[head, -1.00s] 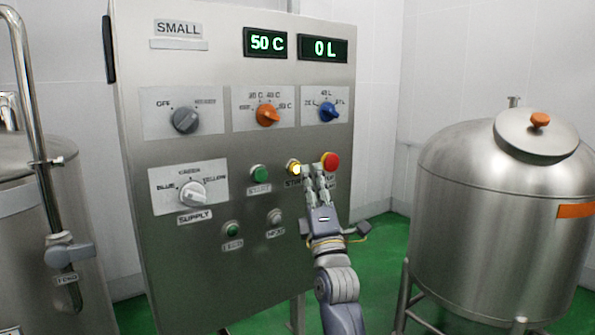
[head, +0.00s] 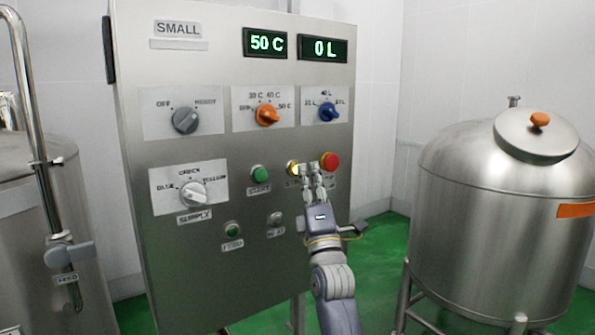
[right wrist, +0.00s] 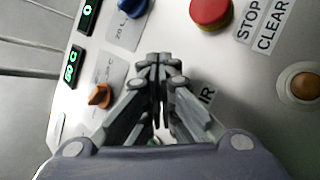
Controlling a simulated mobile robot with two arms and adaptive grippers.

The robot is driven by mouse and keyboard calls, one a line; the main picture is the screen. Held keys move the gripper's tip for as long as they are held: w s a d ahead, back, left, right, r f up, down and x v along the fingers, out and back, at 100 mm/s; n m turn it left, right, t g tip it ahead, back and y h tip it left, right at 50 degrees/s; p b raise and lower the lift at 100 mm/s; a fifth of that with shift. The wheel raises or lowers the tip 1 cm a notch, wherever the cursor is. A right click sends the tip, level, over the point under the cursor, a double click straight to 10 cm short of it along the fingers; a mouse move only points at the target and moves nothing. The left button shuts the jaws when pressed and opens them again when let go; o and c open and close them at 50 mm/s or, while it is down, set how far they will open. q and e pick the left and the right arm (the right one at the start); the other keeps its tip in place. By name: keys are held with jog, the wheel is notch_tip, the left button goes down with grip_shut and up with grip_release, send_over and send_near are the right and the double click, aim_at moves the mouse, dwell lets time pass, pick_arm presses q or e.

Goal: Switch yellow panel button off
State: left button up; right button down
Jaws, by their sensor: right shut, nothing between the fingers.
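The yellow button (head: 292,168) is on the metal control panel, left of the red stop button (head: 329,161), and its face looks bright. My right gripper (head: 311,168) is shut and empty, its fingertips at the panel just right of the yellow button. Whether they touch it I cannot tell. In the right wrist view the shut fingers (right wrist: 157,62) point at the panel and hide the yellow button. The label (right wrist: 207,97) beside them is partly covered. My left gripper is out of view.
A green start button (head: 260,174) is left of the yellow one. In the right wrist view, the red button (right wrist: 210,10) and an amber button (right wrist: 304,87) are near the fingers. Knobs are above, including an orange one (head: 267,115). A steel tank (head: 480,230) stands right.

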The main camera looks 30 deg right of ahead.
jog(key=shift+w, duration=0.4)
jog(key=shift+s, duration=0.15)
dwell(0.4)
jog(key=shift+s+y, duration=0.3)
jog(key=shift+s, duration=0.5)
jog(key=shift+s+p, duration=0.1)
jog(key=shift+p, duration=0.25)
jog(key=s, duration=0.4)
jog(key=s+p, duration=0.1)
jog(key=shift+s+d, duration=0.25)
jog(key=shift+s, duration=0.15)
